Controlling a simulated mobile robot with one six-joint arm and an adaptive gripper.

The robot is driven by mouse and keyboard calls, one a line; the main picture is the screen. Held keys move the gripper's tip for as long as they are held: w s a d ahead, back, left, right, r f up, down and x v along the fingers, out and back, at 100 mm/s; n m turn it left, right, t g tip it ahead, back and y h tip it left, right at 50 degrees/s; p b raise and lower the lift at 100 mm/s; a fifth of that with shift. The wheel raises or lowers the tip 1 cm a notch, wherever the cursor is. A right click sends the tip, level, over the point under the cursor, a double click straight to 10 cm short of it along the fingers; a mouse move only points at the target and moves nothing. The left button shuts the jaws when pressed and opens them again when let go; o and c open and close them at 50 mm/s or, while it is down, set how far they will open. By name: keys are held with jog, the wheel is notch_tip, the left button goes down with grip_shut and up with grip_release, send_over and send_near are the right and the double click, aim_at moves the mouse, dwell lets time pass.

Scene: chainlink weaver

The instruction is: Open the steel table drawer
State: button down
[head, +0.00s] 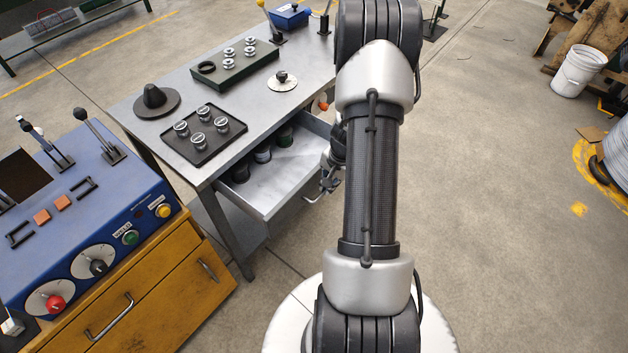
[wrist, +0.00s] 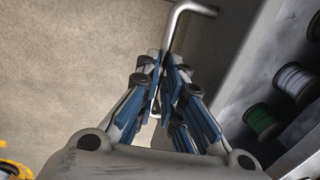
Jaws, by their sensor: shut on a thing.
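The steel table (head: 125,113) stands at the upper left in the head view. Its drawer (head: 262,197) is pulled out, with its bare floor showing and several dark spools (head: 262,152) toward the back. The drawer's bar handle (wrist: 178,22) shows in the wrist view, its bent end beyond my fingertips. My gripper (wrist: 164,62) is shut on the handle, with the fingers close together around it. In the head view my gripper (head: 326,178) is at the drawer's front, partly hidden by my arm. The drawer wall (wrist: 222,85) runs along the right of the wrist view.
A blue control console (head: 140,205) on a yellow cabinet (head: 165,300) stands at left. A white bucket (head: 577,75) is far right.

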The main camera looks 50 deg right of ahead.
jog(key=shift+s+f+b, duration=0.1)
jog(key=shift+s+b, duration=0.9)
jog(key=shift+s, duration=1.35)
jog(key=c, duration=2.1)
grip_release()
jog(key=shift+d, duration=0.1)
jog(key=shift+o, duration=0.7)
jog(key=shift+w, duration=0.1)
notch_tip(320, 180, up, 12)
jog(key=s, duration=0.2)
jog(key=shift+s+d, duration=0.15)
jog(key=shift+f, duration=0.1)
